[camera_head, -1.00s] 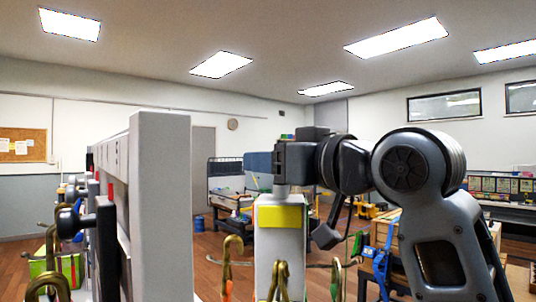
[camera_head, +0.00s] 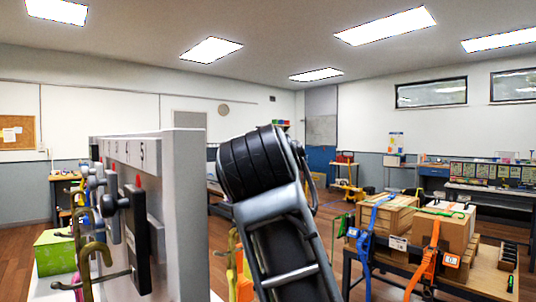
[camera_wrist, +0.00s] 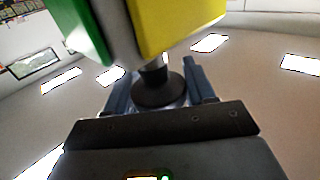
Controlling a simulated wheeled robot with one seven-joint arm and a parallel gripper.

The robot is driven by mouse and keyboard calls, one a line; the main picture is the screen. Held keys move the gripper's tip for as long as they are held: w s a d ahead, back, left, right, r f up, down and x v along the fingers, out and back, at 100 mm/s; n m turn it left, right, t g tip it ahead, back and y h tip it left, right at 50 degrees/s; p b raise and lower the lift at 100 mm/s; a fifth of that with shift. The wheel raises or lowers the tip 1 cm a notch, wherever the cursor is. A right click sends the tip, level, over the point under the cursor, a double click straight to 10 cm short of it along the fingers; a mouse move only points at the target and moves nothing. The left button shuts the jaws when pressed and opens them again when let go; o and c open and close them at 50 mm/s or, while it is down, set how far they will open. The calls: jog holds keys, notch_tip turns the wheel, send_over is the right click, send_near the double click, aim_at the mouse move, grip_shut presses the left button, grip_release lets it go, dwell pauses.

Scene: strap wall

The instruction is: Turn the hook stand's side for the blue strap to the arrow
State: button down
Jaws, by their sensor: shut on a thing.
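The hook stand shows in the wrist view as a block with a green side (camera_wrist: 82,28) and a yellow side (camera_wrist: 175,22). A dark round knob (camera_wrist: 160,92) sticks out from it. My gripper (camera_wrist: 158,84) is shut on this knob, a finger on either side. I cannot make out the arrow or a blue side.
A grey panel (camera_head: 185,220) with knobs and brass hooks (camera_head: 95,250) stands close at left. The right table (camera_head: 470,285) bears cartons (camera_head: 445,228) with an orange strap (camera_head: 430,258). A green box (camera_head: 53,250) is at far left. Floor is open between panel and back wall.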

jog(key=shift+r+m+h, duration=0.4)
jog(key=shift+h, duration=0.2)
jog(key=c, duration=0.7)
grip_release()
jog(key=shift+c, duration=0.2)
jog(key=shift+o, duration=1.2)
jog(key=shift+f, duration=0.25)
jog(key=r, duration=0.1)
jog(key=r+b, duration=0.1)
jog(key=r, duration=0.2)
jog(key=shift+d+r+b, duration=0.25)
jog(key=shift+b, duration=0.05)
jog(key=s+d+r+b, duration=0.2)
jog(key=d+r, duration=0.4)
jog(key=d, duration=0.4)
jog(key=shift+s+d+r, duration=0.3)
jog(key=shift+s, duration=0.55)
jog(key=shift+c, duration=0.3)
